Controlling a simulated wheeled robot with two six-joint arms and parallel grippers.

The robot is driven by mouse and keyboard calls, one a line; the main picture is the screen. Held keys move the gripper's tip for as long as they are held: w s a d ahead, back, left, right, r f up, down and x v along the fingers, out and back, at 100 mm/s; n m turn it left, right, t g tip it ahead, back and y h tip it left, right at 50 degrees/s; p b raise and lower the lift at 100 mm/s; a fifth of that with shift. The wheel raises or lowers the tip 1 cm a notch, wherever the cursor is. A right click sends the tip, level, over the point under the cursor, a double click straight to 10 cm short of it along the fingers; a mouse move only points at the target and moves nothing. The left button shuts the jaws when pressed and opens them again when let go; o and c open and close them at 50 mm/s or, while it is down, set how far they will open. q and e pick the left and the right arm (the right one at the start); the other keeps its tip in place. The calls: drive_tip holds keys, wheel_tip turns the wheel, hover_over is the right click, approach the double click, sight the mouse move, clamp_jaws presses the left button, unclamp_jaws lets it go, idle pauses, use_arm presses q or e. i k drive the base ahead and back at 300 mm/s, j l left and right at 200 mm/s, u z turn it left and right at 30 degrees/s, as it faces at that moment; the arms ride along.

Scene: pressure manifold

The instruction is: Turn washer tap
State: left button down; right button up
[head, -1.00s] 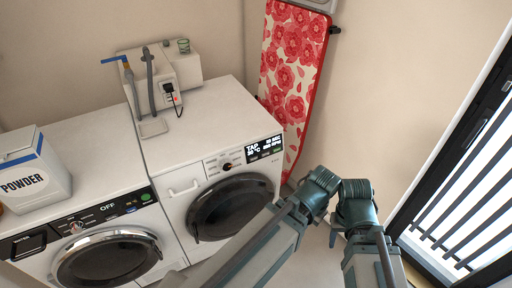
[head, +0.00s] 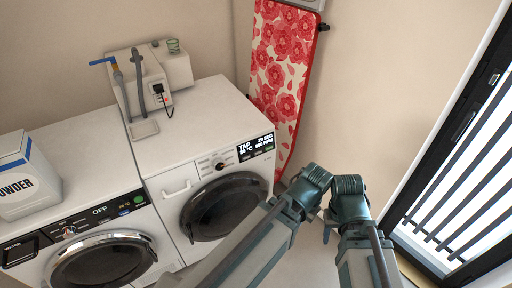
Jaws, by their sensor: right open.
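The washer tap has a blue lever (head: 103,61) pointing left on a brass-coloured body (head: 114,68) at the wall unit, with a grey hose (head: 121,95) running down from it. The right-hand washer (head: 205,115) stands below, and its display (head: 255,147) reads TAP. My right arm is folded at the lower middle right, well away from the tap. My right gripper (head: 328,231) shows only in small part below the arm joints, open, with nothing seen in it. My left gripper is out of view.
A left-hand machine (head: 80,150) shows OFF and carries a POWDER box (head: 25,180). A white wall box (head: 170,68) holds a plug and a small green cup (head: 173,46). A red floral ironing board (head: 283,70) leans at the corner. A barred window (head: 465,150) is at right.

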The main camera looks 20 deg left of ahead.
sight(113, 60)
drive_tip(key=u, duration=1.85)
